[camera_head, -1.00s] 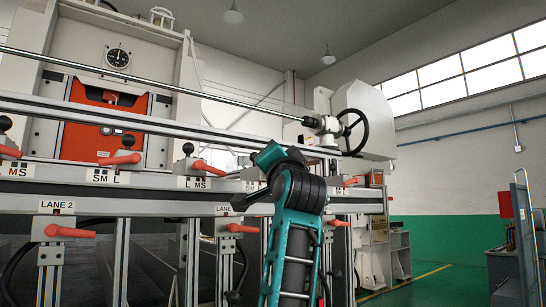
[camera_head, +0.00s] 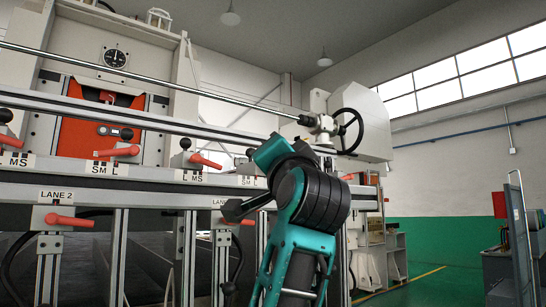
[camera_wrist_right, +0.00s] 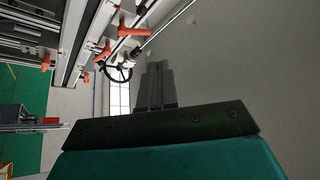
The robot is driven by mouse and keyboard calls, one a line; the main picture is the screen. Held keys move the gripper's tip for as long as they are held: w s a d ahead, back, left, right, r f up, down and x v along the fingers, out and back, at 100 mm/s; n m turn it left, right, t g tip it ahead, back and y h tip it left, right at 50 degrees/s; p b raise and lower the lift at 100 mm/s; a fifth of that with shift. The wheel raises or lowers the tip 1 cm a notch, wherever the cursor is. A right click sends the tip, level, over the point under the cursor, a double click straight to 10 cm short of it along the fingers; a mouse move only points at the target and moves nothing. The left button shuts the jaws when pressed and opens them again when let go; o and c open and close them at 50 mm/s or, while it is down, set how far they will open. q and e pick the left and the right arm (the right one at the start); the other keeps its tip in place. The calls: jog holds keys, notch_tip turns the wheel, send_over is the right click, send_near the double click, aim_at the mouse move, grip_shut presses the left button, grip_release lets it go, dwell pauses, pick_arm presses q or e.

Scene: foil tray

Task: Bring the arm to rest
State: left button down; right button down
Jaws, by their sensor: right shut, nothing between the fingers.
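My right arm (camera_head: 300,245), teal and black, rises from the bottom middle of the head view, in front of the machine. Its upper end bends over near the machine's rail. In the wrist view my right gripper (camera_wrist_right: 157,88) shows as two dark fingers lying side by side with nothing between them. They are shut and point up in the picture, towards a plain grey surface. My left gripper is in neither view.
A large machine with a rail (camera_head: 140,184), red levers (camera_head: 67,220) and a black handwheel (camera_head: 349,131) fills the left and middle. A blue-grey rack (camera_head: 520,240) stands at the right. Green floor and wall lie between them.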

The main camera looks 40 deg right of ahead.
jog(key=w+a+f+n+g+y, duration=0.1)
jog(key=w+f+n+g+y, duration=0.15)
jog(key=f, duration=0.85)
jog(key=w+a+f+n+g+y, duration=0.1)
jog(key=f+n+g, duration=0.15)
jog(key=f, duration=0.85)
jog(key=w+a+f+n+g+y, duration=0.1)
jog(key=w+f+n+y, duration=0.15)
jog(key=f, duration=0.85)
jog(key=s+a+f+n+g, duration=0.25)
jog(key=s+f, duration=0.25)
jog(key=f, duration=0.5)
jog(key=s+a+f+n+g, duration=0.1)
jog(key=s+f+n+g, duration=0.15)
jog(key=s+f, duration=0.45)
jog(key=s+a+f+n+g+y, duration=0.25)
jog(key=s+f+g, duration=0.45)
jog(key=s+f, duration=0.95)
jog(key=w+a+f+t+y, duration=0.1)
jog(key=w+f+t, duration=0.2)
jog(key=f, duration=0.1)
jog(key=w+a+f+n+t, duration=0.1)
jog(key=w+a+f+t, duration=0.1)
jog(key=w+f+t, duration=0.1)
jog(key=shift+w+a+f+t+y, duration=0.25)
jog(key=shift+w+f+t+y, duration=0.1)
jog(key=shift+f+t, duration=0.35)
